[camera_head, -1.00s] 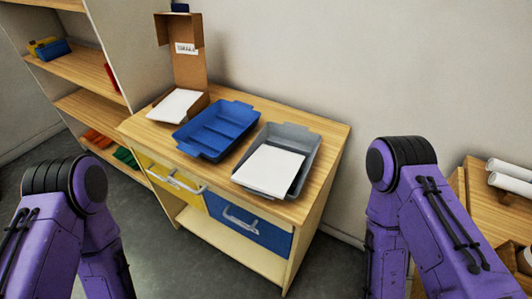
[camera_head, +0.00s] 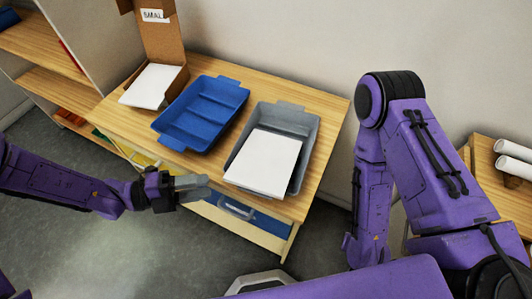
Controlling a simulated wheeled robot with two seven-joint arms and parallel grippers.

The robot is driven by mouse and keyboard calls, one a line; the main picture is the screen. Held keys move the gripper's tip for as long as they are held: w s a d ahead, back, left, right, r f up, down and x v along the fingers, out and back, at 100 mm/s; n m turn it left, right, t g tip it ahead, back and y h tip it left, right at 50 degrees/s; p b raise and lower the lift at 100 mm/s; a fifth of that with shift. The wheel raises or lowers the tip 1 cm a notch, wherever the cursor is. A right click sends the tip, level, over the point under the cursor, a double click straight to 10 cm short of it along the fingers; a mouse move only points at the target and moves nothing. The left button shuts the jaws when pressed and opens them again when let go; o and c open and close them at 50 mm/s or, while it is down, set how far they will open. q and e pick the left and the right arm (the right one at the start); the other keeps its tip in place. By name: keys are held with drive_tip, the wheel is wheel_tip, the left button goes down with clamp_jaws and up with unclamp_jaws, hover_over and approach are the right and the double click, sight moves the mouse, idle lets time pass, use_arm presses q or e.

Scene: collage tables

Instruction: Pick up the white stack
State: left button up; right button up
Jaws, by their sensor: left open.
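A white stack (camera_head: 264,163) of paper lies in the grey tray (camera_head: 312,132) on the right part of the wooden table, its near edge at the tray's front. Another white stack (camera_head: 152,86) lies in the open cardboard box (camera_head: 162,42) at the table's back left. My left gripper (camera_head: 205,188) is in front of the table's front edge, left of the grey tray and apart from both stacks. It is open and empty, seen from the side. My right arm stands at the right; its gripper is out of view.
An empty blue tray (camera_head: 202,113) sits between the box and the grey tray. The wooden table (camera_head: 323,88) has a blue drawer (camera_head: 238,208) below its front. A shelf (camera_head: 45,78) stands at the left. White rolls (camera_head: 514,158) lie on a wooden surface at the right.

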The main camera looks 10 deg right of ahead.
sight(231, 182)
use_arm(q)
drive_tip(key=d+p, duration=0.1)
drive_tip(key=d, duration=0.3)
drive_tip(key=d+p, duration=0.1)
drive_tip(key=d, duration=0.1)
drive_tip(key=shift+w+f+p, duration=0.25)
drive_tip(key=shift+p, duration=0.1)
drive_tip(key=shift+d+f, duration=0.1)
drive_tip(key=shift+d, duration=0.1)
clamp_jaws()
